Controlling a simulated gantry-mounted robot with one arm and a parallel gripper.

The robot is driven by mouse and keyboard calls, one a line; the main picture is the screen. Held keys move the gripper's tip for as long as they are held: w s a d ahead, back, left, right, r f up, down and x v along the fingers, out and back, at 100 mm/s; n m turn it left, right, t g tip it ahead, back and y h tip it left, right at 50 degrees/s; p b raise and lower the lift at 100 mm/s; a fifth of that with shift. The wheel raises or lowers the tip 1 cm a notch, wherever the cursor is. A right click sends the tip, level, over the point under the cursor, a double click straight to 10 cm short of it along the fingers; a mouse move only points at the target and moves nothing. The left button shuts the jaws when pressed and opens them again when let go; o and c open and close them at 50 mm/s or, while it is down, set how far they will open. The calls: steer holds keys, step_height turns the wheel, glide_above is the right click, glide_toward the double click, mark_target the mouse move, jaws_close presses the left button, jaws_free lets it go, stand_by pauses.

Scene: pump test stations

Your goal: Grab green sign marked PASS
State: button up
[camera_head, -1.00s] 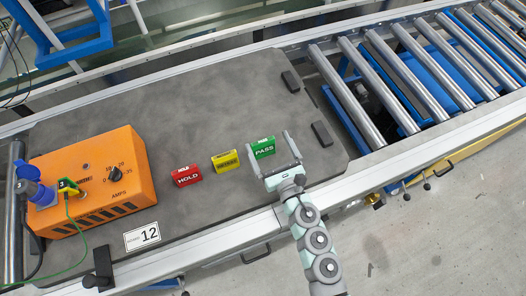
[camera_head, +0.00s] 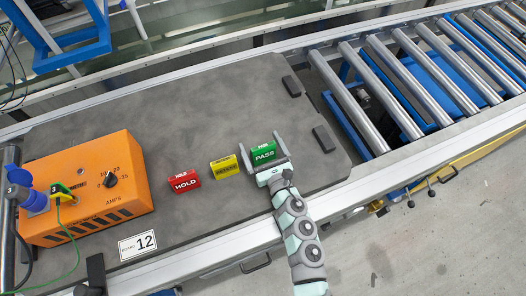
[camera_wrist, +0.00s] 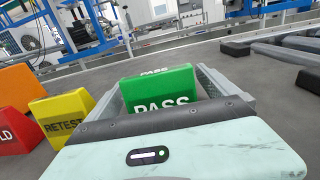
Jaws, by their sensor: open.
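The green PASS sign (camera_head: 264,151) stands on the grey mat, at the right end of a row of three signs. My gripper (camera_head: 263,150) is open, with one finger on each side of the green sign. In the wrist view the green sign (camera_wrist: 162,92) stands upright between the two fingers, with its lower part hidden behind the gripper body. I cannot tell whether either finger touches it. The yellow RETEST sign (camera_head: 224,167) is just left of my left finger. The red HOLD sign (camera_head: 185,181) is farther left.
An orange AMPS box (camera_head: 95,185) with a dial and plugs stands at the left of the mat (camera_head: 150,120). A card marked 12 (camera_head: 138,245) lies near the front edge. Two dark blocks (camera_head: 324,139) sit at the right edge, beside the rollers (camera_head: 390,90).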

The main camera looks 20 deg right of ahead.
steer(key=shift+w+r, duration=0.1)
steer(key=shift+w, duration=0.45)
steer(key=shift+s, duration=0.1)
steer(key=shift+c, duration=0.4)
steer(key=c, duration=1.4)
